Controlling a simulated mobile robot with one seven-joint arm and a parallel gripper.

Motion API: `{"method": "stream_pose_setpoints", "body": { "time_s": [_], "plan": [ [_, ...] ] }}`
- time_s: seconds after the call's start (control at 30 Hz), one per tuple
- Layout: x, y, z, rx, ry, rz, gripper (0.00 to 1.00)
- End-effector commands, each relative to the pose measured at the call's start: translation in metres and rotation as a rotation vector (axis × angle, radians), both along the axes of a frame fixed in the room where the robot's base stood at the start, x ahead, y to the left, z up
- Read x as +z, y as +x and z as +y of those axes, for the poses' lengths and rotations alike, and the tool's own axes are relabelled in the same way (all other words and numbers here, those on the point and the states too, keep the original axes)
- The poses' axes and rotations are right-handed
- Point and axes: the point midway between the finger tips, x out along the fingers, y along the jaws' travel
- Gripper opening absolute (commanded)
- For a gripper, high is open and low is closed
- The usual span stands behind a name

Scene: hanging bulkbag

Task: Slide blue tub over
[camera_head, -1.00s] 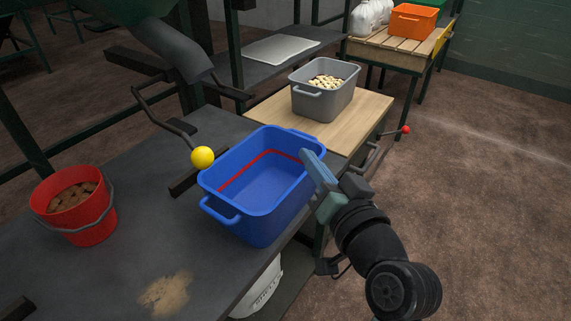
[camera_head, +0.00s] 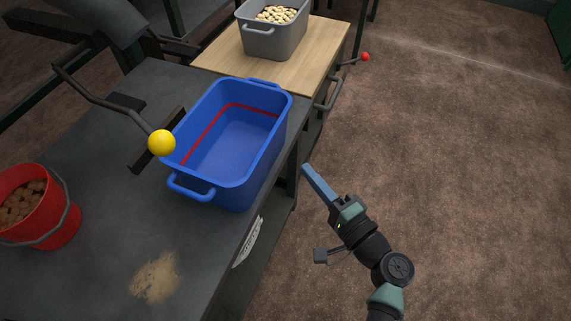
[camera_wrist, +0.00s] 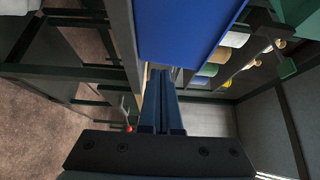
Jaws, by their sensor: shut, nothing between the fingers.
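The blue tub (camera_head: 236,171) stands upright on the dark table, near its right edge. It is empty inside, with a red line around its inner wall and a handle at each end. Its blue side also fills the top middle of the wrist view (camera_wrist: 185,30). My gripper (camera_head: 307,169) is shut and empty. It is to the right of the tub, past the table edge, with a visible gap between them in the head view. In the wrist view the closed fingers (camera_wrist: 160,100) point towards the area just below the tub's side.
A yellow ball-ended lever (camera_head: 161,142) stands at the tub's left. A red bucket (camera_head: 58,222) of brown pieces is at the left. A grey tub (camera_head: 272,42) of pale pieces sits on a wooden board (camera_head: 222,57) behind. A red-knobbed handle (camera_head: 365,57) juts right. Open floor lies right.

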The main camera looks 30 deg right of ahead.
Motion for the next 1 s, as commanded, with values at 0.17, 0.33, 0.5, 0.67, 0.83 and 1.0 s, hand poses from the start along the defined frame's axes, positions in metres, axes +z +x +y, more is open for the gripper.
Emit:
{"method": "stream_pose_setpoints", "body": {
  "time_s": [0.17, 0.33, 0.5, 0.67, 0.83, 1.0],
  "plan": [
    [-0.001, 0.032, 0.011, 0.004, 0.001, 0.001, 0.0],
    [-0.001, 0.045, 0.026, 0.002, 0.0, 0.001, 0.0],
    [0.0, 0.05, 0.032, 0.001, -0.001, 0.001, 0.0],
    [0.0, 0.05, 0.032, 0.0, -0.001, 0.001, 0.0],
    [0.0, 0.051, 0.033, 0.001, -0.001, 0.001, 0.0],
    [-0.002, 0.066, 0.052, 0.008, -0.002, 0.0, 0.0]
  ]
}}
